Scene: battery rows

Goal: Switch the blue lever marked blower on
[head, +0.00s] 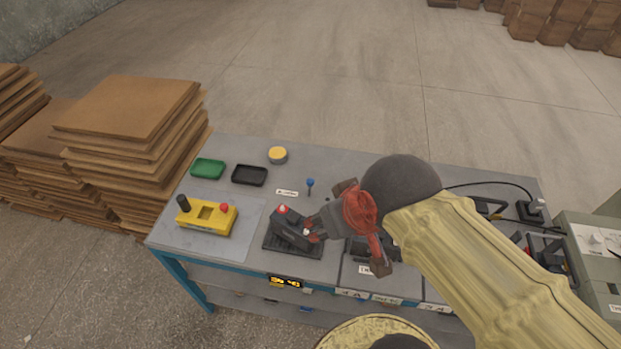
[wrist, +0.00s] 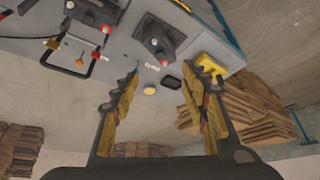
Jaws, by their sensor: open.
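The small blue lever (head: 310,183) stands up from the grey bench, its round blue knob on top. A small white label (head: 287,192) lies to its left, its print too small to read. My gripper (head: 345,250) has reddish, dark-tipped fingers and is over the bench, right of and nearer than the lever in the head view. In the wrist view my gripper (wrist: 163,75) is open, with nothing between its fingers.
A black device with a red knob (head: 290,228) stands below the lever. A yellow box (head: 207,216), green tray (head: 207,168), black tray (head: 249,175) and yellow round object (head: 278,155) are to the left. Cardboard stacks (head: 130,110) stand beside the bench (head: 232,148).

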